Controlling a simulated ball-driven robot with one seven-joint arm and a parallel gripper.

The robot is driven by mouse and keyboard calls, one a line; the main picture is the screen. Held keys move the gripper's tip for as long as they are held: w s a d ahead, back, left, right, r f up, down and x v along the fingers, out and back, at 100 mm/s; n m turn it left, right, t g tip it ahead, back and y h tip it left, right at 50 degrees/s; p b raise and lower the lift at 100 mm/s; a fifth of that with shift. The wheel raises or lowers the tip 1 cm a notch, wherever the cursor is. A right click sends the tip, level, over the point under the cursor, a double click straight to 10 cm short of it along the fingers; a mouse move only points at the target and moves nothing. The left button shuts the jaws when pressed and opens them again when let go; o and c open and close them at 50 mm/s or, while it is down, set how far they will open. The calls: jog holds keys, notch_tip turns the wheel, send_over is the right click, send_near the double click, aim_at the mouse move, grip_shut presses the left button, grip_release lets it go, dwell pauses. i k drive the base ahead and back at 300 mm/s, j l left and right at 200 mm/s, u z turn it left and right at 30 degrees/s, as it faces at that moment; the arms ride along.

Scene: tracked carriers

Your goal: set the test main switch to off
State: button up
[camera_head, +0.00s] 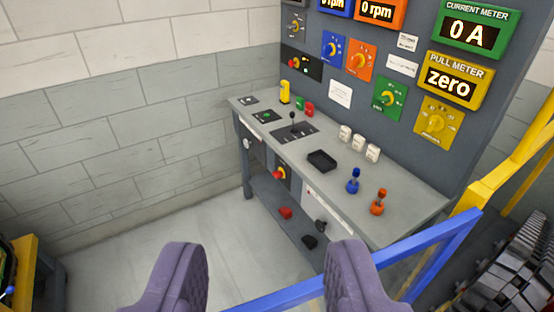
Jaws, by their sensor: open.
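My gripper (265,252) shows as two purple padded fingers at the bottom edge, wide apart with nothing between them. A red rotary switch on a yellow plate (279,174) sits on the front of the grey test bench, below its top. Another red-and-yellow rotary switch (294,63) sits on a black plate low on the upright panel. I cannot read a label on either, so I cannot tell which is the test main switch or how its handle is set. My gripper is well short of both and touches neither.
The bench top (408,193) carries a black lever (293,120), a black tray (321,160), a blue joystick (353,181) and an orange joystick (378,202). A blue rail (425,256) crosses the lower right near my gripper. Tracks (510,262) stand at right. Floor left of the bench is clear.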

aim_at(277, 174)
jog(key=i, duration=0.15)
jog(key=i+j+z, duration=0.1)
jog(key=i+j, duration=0.5)
jog(key=j, duration=0.2)
jog(key=i+j+z, duration=0.15)
jog(key=i+j, duration=0.15)
jog(key=j, duration=0.15)
jog(key=i+j+z, duration=0.3)
jog(key=i+j, duration=0.55)
jog(key=j, duration=0.15)
jog(key=i+l+z, duration=0.1)
jog(key=i, duration=0.35)
jog(key=i+l+z, duration=0.15)
jog(key=i, duration=0.3)
